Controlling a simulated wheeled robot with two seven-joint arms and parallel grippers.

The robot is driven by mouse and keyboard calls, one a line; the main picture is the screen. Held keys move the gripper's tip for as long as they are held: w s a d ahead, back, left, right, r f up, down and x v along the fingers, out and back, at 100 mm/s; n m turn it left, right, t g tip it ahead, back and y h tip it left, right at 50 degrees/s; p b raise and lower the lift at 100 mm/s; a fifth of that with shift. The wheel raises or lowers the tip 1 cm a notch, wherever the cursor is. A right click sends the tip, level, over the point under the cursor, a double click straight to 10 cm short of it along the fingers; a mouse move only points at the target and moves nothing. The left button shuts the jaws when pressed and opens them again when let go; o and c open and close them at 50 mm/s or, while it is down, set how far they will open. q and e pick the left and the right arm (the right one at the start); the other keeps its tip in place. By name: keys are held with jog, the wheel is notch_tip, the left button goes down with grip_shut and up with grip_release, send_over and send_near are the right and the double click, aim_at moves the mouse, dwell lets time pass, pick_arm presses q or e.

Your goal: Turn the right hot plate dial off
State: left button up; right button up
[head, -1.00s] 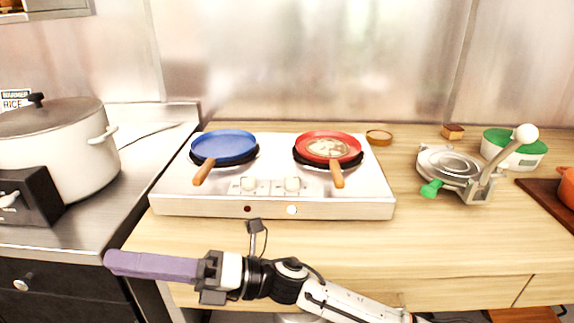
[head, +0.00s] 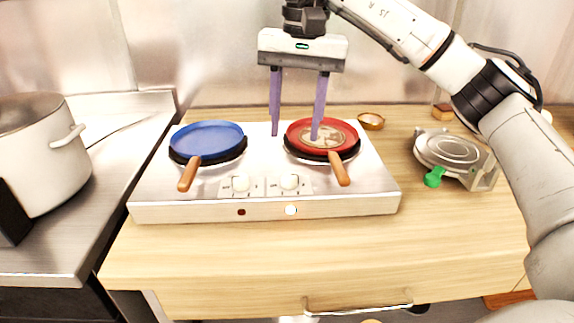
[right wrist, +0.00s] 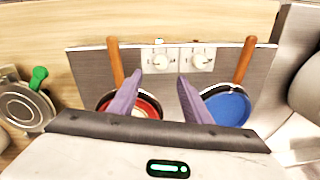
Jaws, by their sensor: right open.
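The right hot plate dial (head: 289,182) is a white knob on the front of the steel hot plate (head: 340,205). The lit indicator (head: 291,210) glows below it. The left dial (head: 240,183) sits beside it, above a dark red indicator (head: 241,212). My right gripper (head: 296,137) is open and empty, fingers pointing down above the hot plate, with one finger in front of the red pan. In the right wrist view the right dial (right wrist: 161,62) is beyond the fingertips (right wrist: 159,74), apart from them. My left gripper is not in view.
A red pan (head: 340,131) with food and a blue pan (head: 207,137) stand on the burners, handles towards the front. A waffle-iron-like press (head: 450,150) is at right and a big pot (head: 45,150) at left. The front counter strip is clear.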

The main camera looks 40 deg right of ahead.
jog(key=b, duration=0.2)
send_over(290, 174)
jog(key=f, duration=0.5)
jog(key=shift+s+d, duration=0.2)
jog(key=shift+s, duration=0.05)
notch_tip(290, 174, down, 4)
jog(key=shift+w+r, duration=0.1)
jog(key=shift+r, duration=0.15)
jog(key=shift+w+a+f, duration=0.1)
jog(key=shift+a+f, duration=0.05)
jog(key=shift+f, duration=0.6)
jog(key=c, duration=1.1)
